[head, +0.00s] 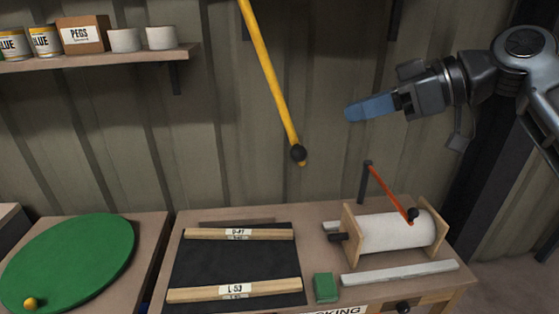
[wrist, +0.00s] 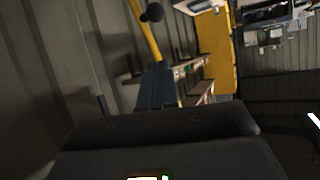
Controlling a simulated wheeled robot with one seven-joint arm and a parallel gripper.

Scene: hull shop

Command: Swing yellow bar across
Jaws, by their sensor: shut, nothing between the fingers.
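The yellow bar (head: 268,75) hangs down at a slant in the head view, its lower end to the right, with a dark ball knob (head: 298,153) near that end. Its upper end is out of the picture. My gripper (head: 348,114) is to the right of the bar, apart from it in the head view, with its blue fingers pointing left. The fingers are shut and empty. In the wrist view the bar (wrist: 143,32) and its knob (wrist: 155,12) show beyond the fingertips (wrist: 158,66).
Below stands a bench with a black mat (head: 225,265), two labelled wooden strips, a green block (head: 326,287) and a white roller (head: 395,232) with a red lever (head: 388,190). A green disc (head: 70,260) lies at left. A shelf (head: 110,58) holds cans and a box.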

